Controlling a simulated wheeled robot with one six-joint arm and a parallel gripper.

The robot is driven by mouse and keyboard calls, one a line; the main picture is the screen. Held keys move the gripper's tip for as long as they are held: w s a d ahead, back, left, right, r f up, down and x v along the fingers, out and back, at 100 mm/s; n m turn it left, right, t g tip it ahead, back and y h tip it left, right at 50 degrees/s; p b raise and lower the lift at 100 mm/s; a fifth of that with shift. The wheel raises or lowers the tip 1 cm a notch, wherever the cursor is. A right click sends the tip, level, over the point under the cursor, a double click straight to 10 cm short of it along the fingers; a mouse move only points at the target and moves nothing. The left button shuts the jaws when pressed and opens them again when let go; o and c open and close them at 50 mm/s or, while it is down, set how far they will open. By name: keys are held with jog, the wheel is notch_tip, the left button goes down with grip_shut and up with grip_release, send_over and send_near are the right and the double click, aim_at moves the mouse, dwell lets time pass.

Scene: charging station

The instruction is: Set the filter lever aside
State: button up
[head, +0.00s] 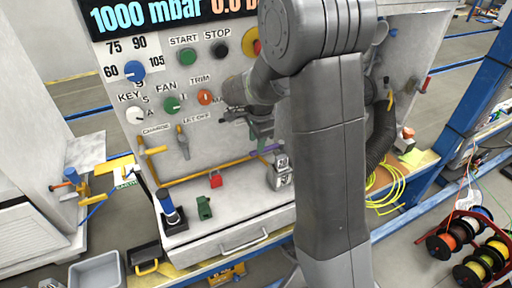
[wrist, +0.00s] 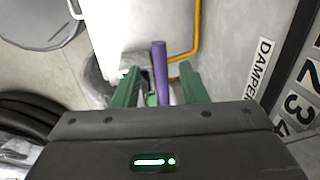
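A purple lever (wrist: 160,70) stands between my gripper's two green fingers in the wrist view, with a visible gap on each side. I take it to be the filter lever, though no label for it shows. My gripper (wrist: 158,85) is open around it, and its fingertips reach along the lever's length. In the head view, a small purple piece (head: 269,148) shows just below my gripper (head: 262,134) in front of the panel. My arm hides much of that area, and the lever's lower end is not clear.
A yellow pipe (head: 205,171) runs along the panel's lower part. A red padlock (head: 215,180), a green block (head: 204,208) and a blue-topped post (head: 169,208) are on or above the ledge. A grey bin (head: 97,272) stands at lower left. A black hose (head: 381,130) hangs at right.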

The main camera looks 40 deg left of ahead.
aim_at(267, 149)
notch_tip(267, 149, up, 10)
jog(key=d, duration=0.1)
jog(key=shift+s+f, duration=0.2)
jog(key=shift+s, duration=0.15)
jog(key=shift+d, duration=0.1)
jog(key=shift+d, duration=0.1)
jog(key=c, duration=0.7)
jog(key=shift+d+n, duration=0.1)
jog(key=shift+n, duration=0.5)
grip_shut()
jog(key=s+d+f+n+y+p, duration=0.1)
jog(key=d+n+p, duration=0.15)
jog(key=n, duration=0.55)
jog(key=s+d+f+n+p, duration=0.2)
jog(key=d+n, duration=0.2)
jog(key=n, duration=0.5)
jog(key=w+a+f+p, duration=0.2)
jog(key=a+f, duration=0.4)
jog(key=f, duration=0.4)
jog(key=shift+w+t, duration=0.3)
jog(key=shift+w, duration=0.4)
